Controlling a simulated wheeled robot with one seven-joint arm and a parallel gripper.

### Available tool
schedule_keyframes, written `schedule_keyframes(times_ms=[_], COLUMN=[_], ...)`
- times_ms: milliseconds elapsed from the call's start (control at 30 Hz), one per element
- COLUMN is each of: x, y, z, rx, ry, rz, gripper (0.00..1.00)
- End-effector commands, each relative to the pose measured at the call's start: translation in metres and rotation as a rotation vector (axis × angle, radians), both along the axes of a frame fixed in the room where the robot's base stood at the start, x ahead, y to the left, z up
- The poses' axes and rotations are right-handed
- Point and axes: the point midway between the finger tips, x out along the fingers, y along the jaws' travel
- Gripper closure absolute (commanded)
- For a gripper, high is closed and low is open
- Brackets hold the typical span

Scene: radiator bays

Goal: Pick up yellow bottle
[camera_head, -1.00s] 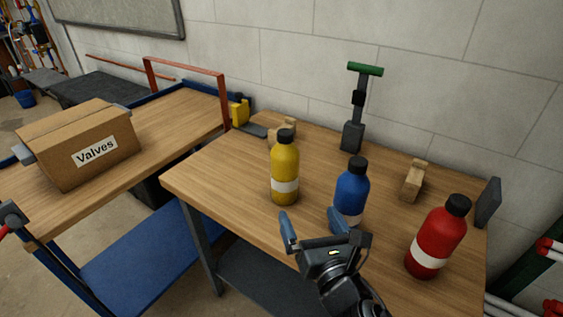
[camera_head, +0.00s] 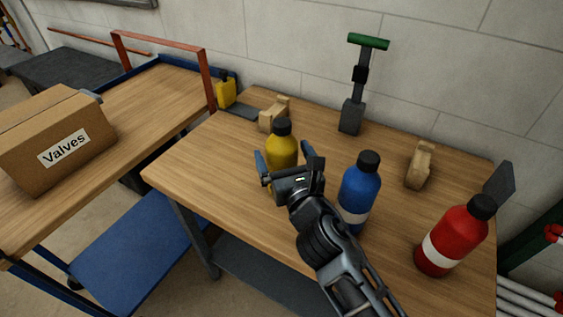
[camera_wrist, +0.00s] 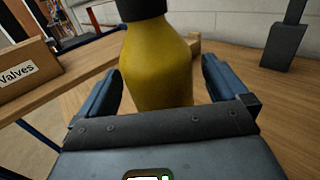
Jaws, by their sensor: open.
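The yellow bottle (camera_head: 283,147) with a black cap stands upright on the wooden table (camera_head: 200,160). In the head view its lower part is hidden behind my gripper (camera_head: 287,166). My gripper is open, with one finger on either side of the bottle in that view. In the wrist view the yellow bottle (camera_wrist: 158,65) fills the space between the two blue-grey fingers of my gripper (camera_wrist: 157,85). A gap shows beside the right finger; I cannot tell whether the left finger touches the bottle.
A blue bottle (camera_head: 359,190) stands close to the right of my gripper. A red bottle (camera_head: 455,237) stands at the table's right. Wooden blocks (camera_head: 421,165) and a green-topped tool (camera_head: 354,90) stand behind. A cart at left carries a "Valves" box (camera_head: 55,145).

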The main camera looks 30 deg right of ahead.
Motion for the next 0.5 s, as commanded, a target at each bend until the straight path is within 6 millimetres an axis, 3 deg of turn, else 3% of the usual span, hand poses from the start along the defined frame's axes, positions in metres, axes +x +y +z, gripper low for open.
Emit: schedule_keyframes(times_ms=[200, 500], x=[0.027, 0.03], y=[-0.003, -0.003], z=[0.0, -0.001], rx=[0.0, 0.0], ry=[-0.001, 0.0], rz=[0.0, 0.001], gripper=[0.0, 0.01])
